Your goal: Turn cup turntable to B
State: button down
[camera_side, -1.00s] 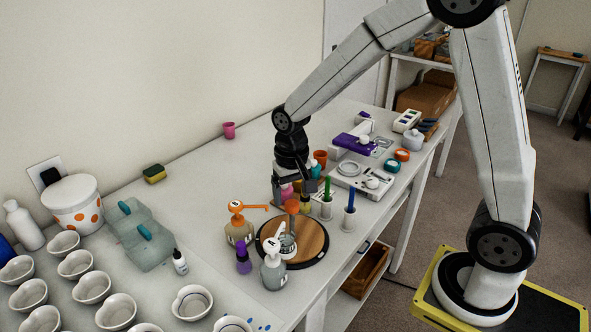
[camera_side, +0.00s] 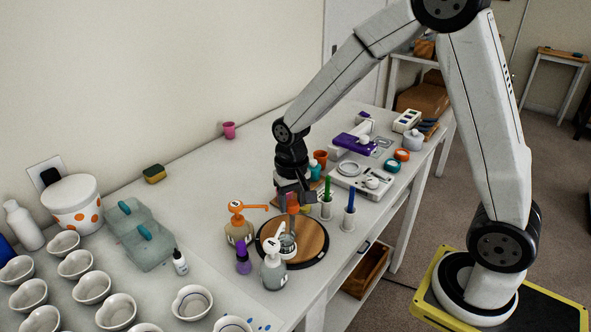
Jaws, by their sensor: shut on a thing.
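The cup turntable (camera_side: 312,241) is a round wooden disc with a black rim near the table's front edge. A post with an orange top (camera_side: 292,208) rises over it, beside a small white and metallic piece. My gripper (camera_side: 293,203) points down above the turntable and is shut on the orange top. Its fingers hide part of that top. Any letter marks on the turntable are too small to read.
Two pump bottles, one amber with an orange pump (camera_side: 238,230) and one clear with a white pump (camera_side: 273,270), stand close by. A purple bottle (camera_side: 243,260) and green (camera_side: 327,200) and blue (camera_side: 349,212) upright tools are near. White cups fill the lower left.

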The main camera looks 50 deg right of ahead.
jog(key=shift+m, duration=7)
jog(key=shift+c, duration=1.1)
grip_release()
jog(key=shift+r, duration=0.1)
